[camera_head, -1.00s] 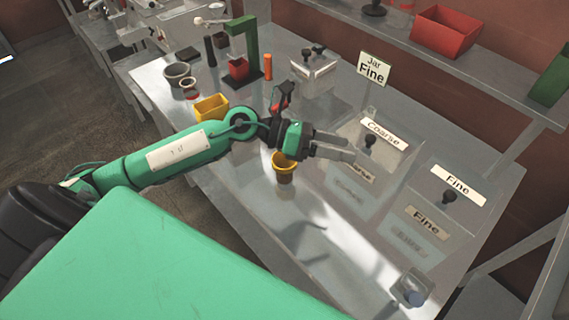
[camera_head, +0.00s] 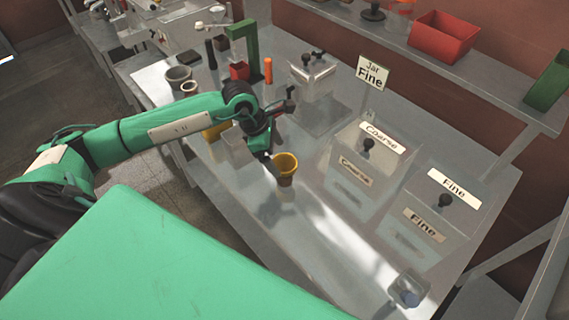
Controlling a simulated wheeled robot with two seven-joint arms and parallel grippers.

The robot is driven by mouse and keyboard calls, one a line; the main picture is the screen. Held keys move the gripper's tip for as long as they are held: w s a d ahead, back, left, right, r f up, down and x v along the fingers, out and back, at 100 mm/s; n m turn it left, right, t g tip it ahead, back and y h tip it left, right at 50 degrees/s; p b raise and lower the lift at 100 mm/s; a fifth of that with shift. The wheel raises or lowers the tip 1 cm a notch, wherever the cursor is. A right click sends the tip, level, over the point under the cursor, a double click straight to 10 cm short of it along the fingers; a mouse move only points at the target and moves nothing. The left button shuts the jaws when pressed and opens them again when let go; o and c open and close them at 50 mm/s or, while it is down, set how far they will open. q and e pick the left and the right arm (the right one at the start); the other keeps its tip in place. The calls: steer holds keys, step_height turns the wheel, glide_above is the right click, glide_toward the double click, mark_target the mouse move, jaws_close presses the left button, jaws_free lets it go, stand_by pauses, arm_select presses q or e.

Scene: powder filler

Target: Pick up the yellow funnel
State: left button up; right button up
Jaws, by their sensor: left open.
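The yellow funnel (camera_head: 286,170) stands upright on the metal table (camera_head: 330,262), with its round mouth facing up. My left gripper (camera_head: 266,160) is just left of the funnel and points down toward the table. It is open and nothing shows between its fingers. The fingertips are small and dark here, so I cannot tell whether one touches the funnel. My right gripper is not in view.
The Coarse bin (camera_head: 362,160) and Fine bin (camera_head: 440,215) stand right of the funnel. A Jar Fine sign (camera_head: 372,72) is behind. A yellow box (camera_head: 214,131) is partly hidden by my left arm. The table in front of the funnel is mostly clear.

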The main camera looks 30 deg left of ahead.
mark_target(283, 162)
arm_select(q)
steer(key=x, duration=0.2)
steer(key=shift+d+f+p, duration=0.15)
steer(key=shift+f+p, duration=0.15)
steer(key=shift+w+d+f+p, duration=0.2)
steer(key=shift+f+p, duration=0.2)
steer(key=shift+p, duration=0.2)
steer(key=p+x, duration=0.2)
steer(key=x, duration=0.2)
steer(key=shift+w, duration=0.1)
steer(key=shift+f, duration=0.2)
steer(key=c, duration=0.9)
steer(key=shift+c, duration=0.9)
steer(key=shift+r, duration=0.1)
